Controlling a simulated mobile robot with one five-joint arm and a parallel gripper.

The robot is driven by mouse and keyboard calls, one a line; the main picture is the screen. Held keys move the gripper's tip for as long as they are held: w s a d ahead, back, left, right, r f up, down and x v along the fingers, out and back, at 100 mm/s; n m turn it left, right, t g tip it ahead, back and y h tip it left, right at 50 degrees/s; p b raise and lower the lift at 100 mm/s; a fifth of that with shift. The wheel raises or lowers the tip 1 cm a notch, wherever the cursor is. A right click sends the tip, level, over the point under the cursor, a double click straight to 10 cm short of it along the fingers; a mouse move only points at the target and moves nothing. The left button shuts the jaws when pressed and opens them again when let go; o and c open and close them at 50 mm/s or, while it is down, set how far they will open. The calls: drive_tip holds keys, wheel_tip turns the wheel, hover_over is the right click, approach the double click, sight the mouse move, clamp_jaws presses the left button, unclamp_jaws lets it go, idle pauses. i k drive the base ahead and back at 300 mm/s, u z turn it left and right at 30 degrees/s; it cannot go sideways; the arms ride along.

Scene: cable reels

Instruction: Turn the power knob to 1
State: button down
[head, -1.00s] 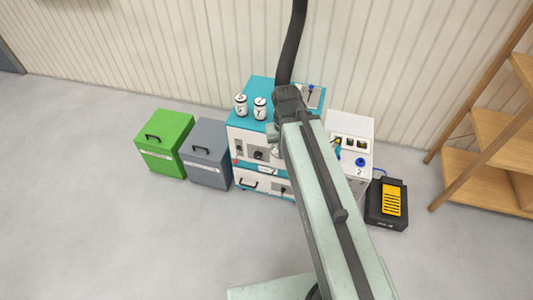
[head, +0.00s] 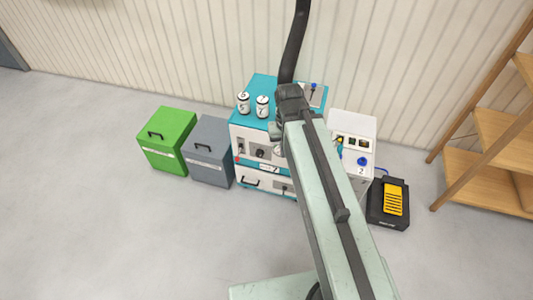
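A machine with a teal top and white front (head: 246,141) stands against the wall. A dark knob (head: 260,153) shows on its front face, left of my arm. It is too small to read its setting, and I cannot tell if it is the power knob. More of the front, to the right, is hidden behind my arm. My gripper is not visible; the arm's dark far joint and links cover that area, so its fingers are hidden.
A green bin (head: 167,140) and a grey bin (head: 209,152) stand to the left. A white box (head: 362,127) and a black pedal unit with a yellow plate (head: 391,200) are to the right, then wooden shelves (head: 470,170). Open floor lies in front.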

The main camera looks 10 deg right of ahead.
sight(259, 153)
drive_tip(key=u, duration=2.95)
drive_tip(key=k, duration=1.1)
drive_tip(key=z, duration=0.85)
drive_tip(key=i, duration=1)
